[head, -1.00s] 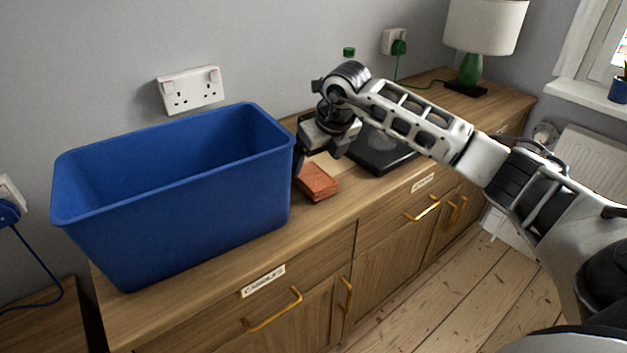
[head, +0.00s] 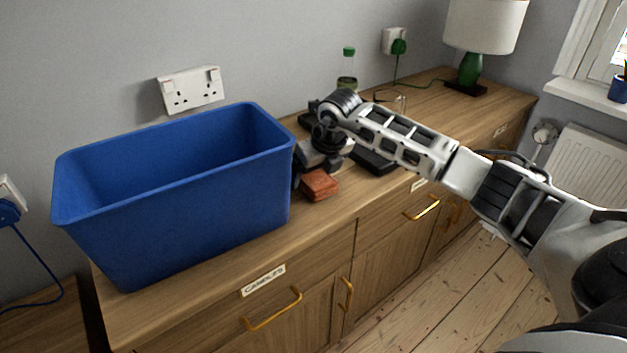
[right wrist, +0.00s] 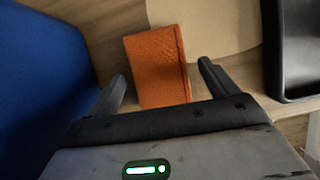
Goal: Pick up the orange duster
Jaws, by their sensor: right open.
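The orange duster (head: 320,184) is a small folded block lying on the wooden sideboard top, just right of the blue bin. In the right wrist view the duster (right wrist: 157,65) shows a textured orange face, lying between and beyond the two fingertips. In the right wrist view the gripper (right wrist: 162,72) is open, with one finger on each side of the duster's near end. Whether the fingers touch it cannot be told. My left gripper is not in view.
A large blue bin (head: 180,215) stands close on the left of the gripper; its side also fills the left of the wrist view (right wrist: 35,80). A black tray-like object (head: 375,162) lies to the right. A green-capped bottle (head: 348,80) and a lamp (head: 470,65) stand farther back.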

